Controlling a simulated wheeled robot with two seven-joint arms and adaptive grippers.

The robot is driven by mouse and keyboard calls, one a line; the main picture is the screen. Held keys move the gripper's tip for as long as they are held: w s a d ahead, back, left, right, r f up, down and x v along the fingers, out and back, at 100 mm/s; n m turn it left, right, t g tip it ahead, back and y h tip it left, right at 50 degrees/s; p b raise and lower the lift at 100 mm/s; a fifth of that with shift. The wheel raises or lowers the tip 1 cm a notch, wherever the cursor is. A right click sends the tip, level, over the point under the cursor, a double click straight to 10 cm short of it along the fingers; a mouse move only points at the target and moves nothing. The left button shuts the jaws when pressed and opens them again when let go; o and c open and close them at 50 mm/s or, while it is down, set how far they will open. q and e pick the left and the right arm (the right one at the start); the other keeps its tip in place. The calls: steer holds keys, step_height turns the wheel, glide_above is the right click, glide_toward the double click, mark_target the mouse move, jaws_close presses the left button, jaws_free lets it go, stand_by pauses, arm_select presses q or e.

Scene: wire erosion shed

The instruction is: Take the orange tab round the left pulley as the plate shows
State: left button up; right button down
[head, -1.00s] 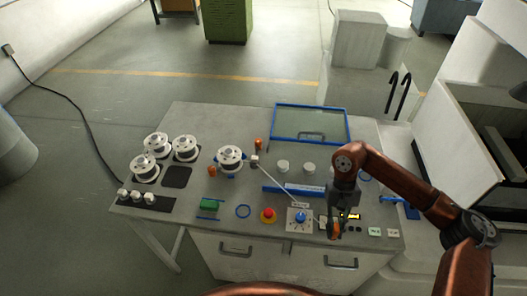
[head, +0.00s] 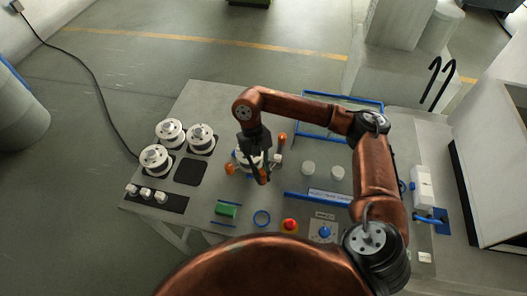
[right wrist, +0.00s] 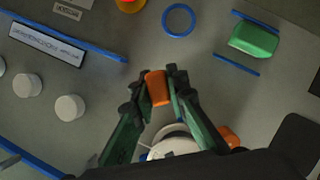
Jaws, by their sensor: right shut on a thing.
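My right gripper (head: 263,181) is over the bench, just in front of the white spool (head: 243,158). In the right wrist view its two fingers (right wrist: 158,92) are shut on the orange tab (right wrist: 157,88). The left orange pulley (head: 230,168) is at the left of the spool and close to the gripper; it also shows in the right wrist view (right wrist: 228,135), partly hidden by the gripper. Another orange pulley (head: 282,138) stands behind and to the right. A white lettered plate (head: 329,197) lies on the bench; its text is too small to read. My left gripper is out of view.
Several white reels (head: 170,132) stand at the bench's left, by a dark square pad (head: 191,172). A green block (head: 227,210), blue ring (head: 262,218), red button (head: 290,225) and blue knob (head: 325,232) lie in front. White round knobs (head: 308,168) are to the right.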

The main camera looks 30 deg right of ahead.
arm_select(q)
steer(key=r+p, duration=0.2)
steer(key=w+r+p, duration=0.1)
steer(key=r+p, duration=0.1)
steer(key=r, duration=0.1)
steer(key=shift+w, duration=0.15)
arm_select(e)
steer(key=m, duration=0.1)
steer(key=m+y, duration=0.1)
steer(key=m, duration=0.1)
steer(key=w+f+m+y, duration=0.1)
steer(key=m, duration=0.1)
steer(key=shift+t, duration=0.3)
steer(key=s+d+m+t+y+p, duration=0.15)
steer(key=d+m+t+p, duration=0.55)
steer(key=d+m+p, duration=0.95)
steer(key=shift+s+a+f+m+b, duration=0.1)
steer(key=shift+a+f+m+b, duration=0.95)
steer(key=shift+f+b, duration=0.3)
steer(key=shift+s+a+f+m+b, duration=0.1)
steer(key=shift+a+f+m+b, duration=0.9)
steer(key=shift+b, duration=0.55)
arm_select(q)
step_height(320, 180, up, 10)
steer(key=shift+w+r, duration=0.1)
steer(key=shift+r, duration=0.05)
arm_select(e)
steer(key=shift+a+f, duration=0.1)
